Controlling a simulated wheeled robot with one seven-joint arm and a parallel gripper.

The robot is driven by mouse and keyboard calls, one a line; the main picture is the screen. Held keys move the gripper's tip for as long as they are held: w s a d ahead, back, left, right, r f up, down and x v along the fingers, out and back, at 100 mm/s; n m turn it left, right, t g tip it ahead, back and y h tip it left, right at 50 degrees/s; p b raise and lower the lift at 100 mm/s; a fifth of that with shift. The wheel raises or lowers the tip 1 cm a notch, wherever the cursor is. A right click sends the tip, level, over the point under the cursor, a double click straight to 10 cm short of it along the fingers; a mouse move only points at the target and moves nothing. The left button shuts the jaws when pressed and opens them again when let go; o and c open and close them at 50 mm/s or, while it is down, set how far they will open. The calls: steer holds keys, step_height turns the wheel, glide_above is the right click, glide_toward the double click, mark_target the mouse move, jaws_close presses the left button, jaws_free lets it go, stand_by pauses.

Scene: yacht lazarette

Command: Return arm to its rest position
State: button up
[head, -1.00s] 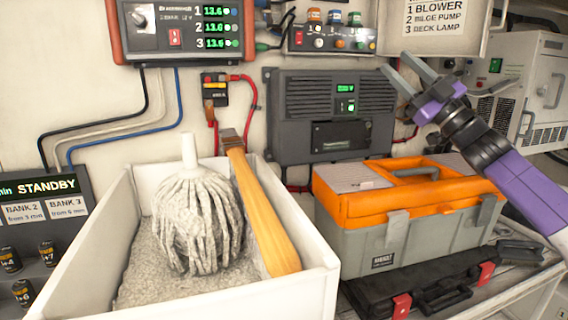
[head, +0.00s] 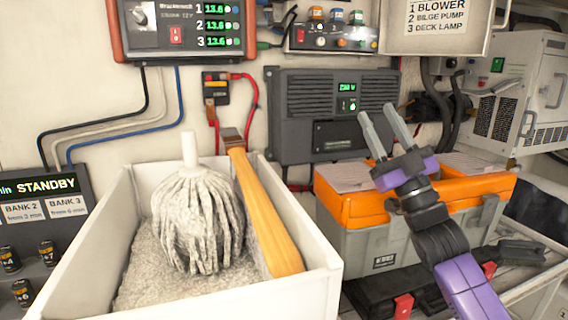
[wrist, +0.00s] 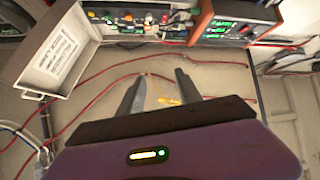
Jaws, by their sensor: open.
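My gripper (head: 385,131) is open and empty, raised in front of the orange and grey toolbox (head: 360,240) in the head view. Its two grey fingers point up and to the left, towards the dark grey inverter unit (head: 300,100) on the wall. My purple and black arm comes up from the lower right and hides part of the toolbox. In the wrist view, my gripper (wrist: 160,93) shows its two fingers apart with nothing between them, facing the wall with red cables.
A white bin (head: 335,285) holding a mop head (head: 198,220) and a wooden-handled tool (head: 265,215) stands at left. A black case (head: 370,297) lies before the toolbox. A switch panel (head: 330,38) and a labelled box (head: 435,35) are above. A white cabinet (head: 535,80) is at right.

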steer(key=s+f+m+h, duration=1.5)
steer(key=s+f, duration=0.8)
steer(key=f, duration=0.4)
steer(key=s+f+n+g, duration=0.1)
steer(key=s+f+g, duration=0.2)
steer(key=s, duration=0.7)
steer(key=s+d+f+n+g, duration=0.1)
steer(key=s+f+g, duration=0.2)
steer(key=s, duration=0.8)
steer(key=s+f+n+g, duration=0.2)
steer(key=s+f+g, duration=0.1)
steer(key=s+f, duration=0.4)
steer(key=s, duration=0.3)
steer(key=shift+s+d+y, duration=0.15)
steer(key=shift+d+y, duration=0.1)
steer(key=shift+y, duration=0.05)
steer(key=shift+f, duration=0.15)
